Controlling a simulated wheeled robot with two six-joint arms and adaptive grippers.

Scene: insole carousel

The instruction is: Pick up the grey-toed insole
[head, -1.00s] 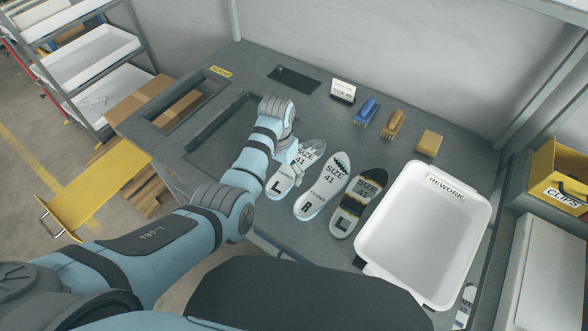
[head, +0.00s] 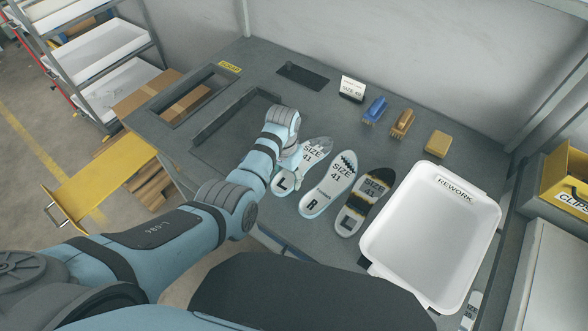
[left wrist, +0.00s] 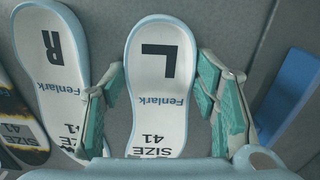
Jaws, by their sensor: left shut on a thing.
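The grey-toed insole (head: 317,146), marked L and SIZE 41, lies at the left of a row of three on the bench. It also shows in the left wrist view (left wrist: 160,75), where its toe is hidden at the bottom. My left gripper (head: 296,163) is at its middle, shut on it. In the left wrist view the green finger pads of the gripper (left wrist: 160,92) stand at both long edges of the insole. I cannot tell whether it is clear of the bench.
A second insole (head: 328,186), marked R, and a dark-striped insole (head: 368,195) lie close to the right. The white REWORK tray (head: 375,262) stands beyond them. Blue (head: 374,110) and tan (head: 402,122) brushes and a yellow block (head: 438,143) lie behind. A recess (head: 225,135) is at left.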

